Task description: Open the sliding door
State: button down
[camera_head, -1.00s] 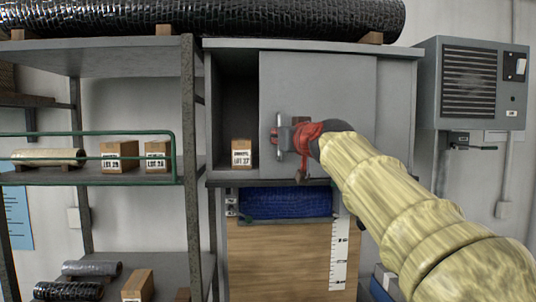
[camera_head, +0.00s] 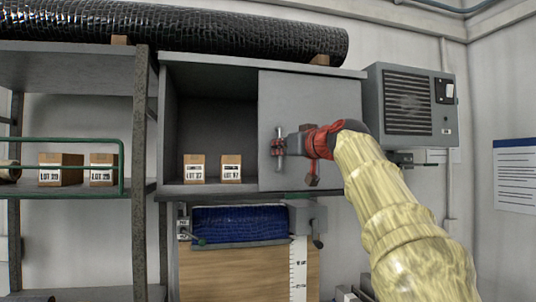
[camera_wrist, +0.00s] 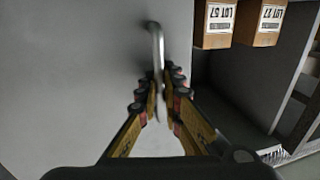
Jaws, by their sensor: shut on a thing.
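The grey sliding door (camera_head: 325,95) covers the right part of the grey cabinet (camera_head: 170,125); the left part is open. The door also fills the left of the wrist view (camera_wrist: 60,75). A metal bar handle (camera_head: 279,147) stands near the door's left edge. My gripper (camera_head: 283,148) is shut on the handle, and the wrist view shows the handle (camera_wrist: 157,50) between the two fingers (camera_wrist: 160,100). Inside the opening are two labelled cardboard boxes, one at left (camera_head: 194,168) and one at right (camera_head: 231,168).
A rack with more boxes (camera_head: 60,170) and a green rail (camera_head: 122,150) stands at left. A black roll (camera_head: 180,35) lies on top of the cabinet. A grey wall unit (camera_head: 410,102) is mounted close to the cabinet's right side. A blue roll (camera_head: 240,223) is below.

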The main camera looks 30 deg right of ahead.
jog(key=shift+s+d+f, duration=0.1)
jog(key=shift+d, duration=0.35)
jog(key=c, duration=2.3)
grip_release()
jog(key=shift+s, duration=0.1)
jog(key=s+a, duration=0.1)
jog(key=s, duration=1.1)
jog(key=shift+a, duration=0.25)
jog(key=shift+w, duration=0.1)
